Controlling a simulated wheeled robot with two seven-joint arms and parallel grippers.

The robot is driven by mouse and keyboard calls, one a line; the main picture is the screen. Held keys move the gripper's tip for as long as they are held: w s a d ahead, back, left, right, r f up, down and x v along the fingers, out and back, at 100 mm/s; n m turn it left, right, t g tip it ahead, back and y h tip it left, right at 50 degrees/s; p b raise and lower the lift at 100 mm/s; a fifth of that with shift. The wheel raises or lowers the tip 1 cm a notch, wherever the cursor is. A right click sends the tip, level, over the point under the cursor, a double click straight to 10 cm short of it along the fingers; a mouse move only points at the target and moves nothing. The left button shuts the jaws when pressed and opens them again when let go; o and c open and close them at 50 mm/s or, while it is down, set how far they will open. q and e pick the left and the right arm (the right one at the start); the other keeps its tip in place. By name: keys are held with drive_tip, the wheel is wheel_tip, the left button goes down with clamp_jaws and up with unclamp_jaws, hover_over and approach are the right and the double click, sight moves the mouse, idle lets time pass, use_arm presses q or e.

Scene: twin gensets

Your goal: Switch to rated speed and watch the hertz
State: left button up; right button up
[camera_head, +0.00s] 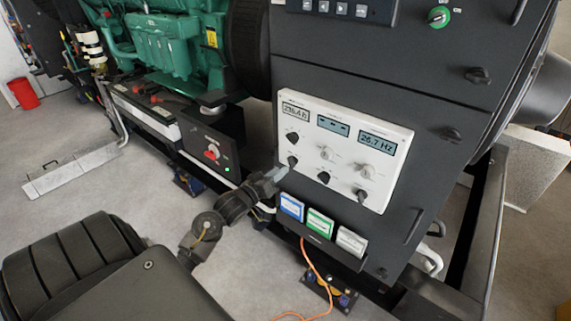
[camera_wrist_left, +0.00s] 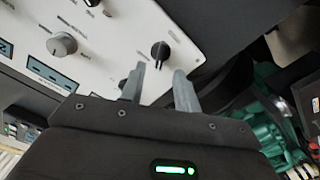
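The white control panel (camera_head: 345,148) sits on the dark genset cabinet. Its right display (camera_head: 378,143) reads 26.7 Hz; the left display (camera_head: 296,110) is hard to read. The panel carries black knobs, including a lower-left one (camera_head: 292,161), and light grey knobs (camera_head: 326,152). My left gripper (camera_head: 279,174) is at the panel's lower-left edge, near that lower-left knob. In the left wrist view its fingers (camera_wrist_left: 158,80) are apart with nothing between them. A black knob (camera_wrist_left: 160,50) lies just beyond the fingertips; another is partly hidden behind one finger. My right gripper is not in view.
Blue, green and white cards (camera_head: 320,223) stand in a holder below the panel. A box with a red switch (camera_head: 211,153) is left of the cabinet, beside the green engine (camera_head: 165,45). An orange cable (camera_head: 306,255) hangs below.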

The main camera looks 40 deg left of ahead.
sight(289, 163)
use_arm(q)
drive_tip(key=shift+w+p, duration=0.35)
drive_tip(key=shift+w, duration=1.85)
clamp_jaws()
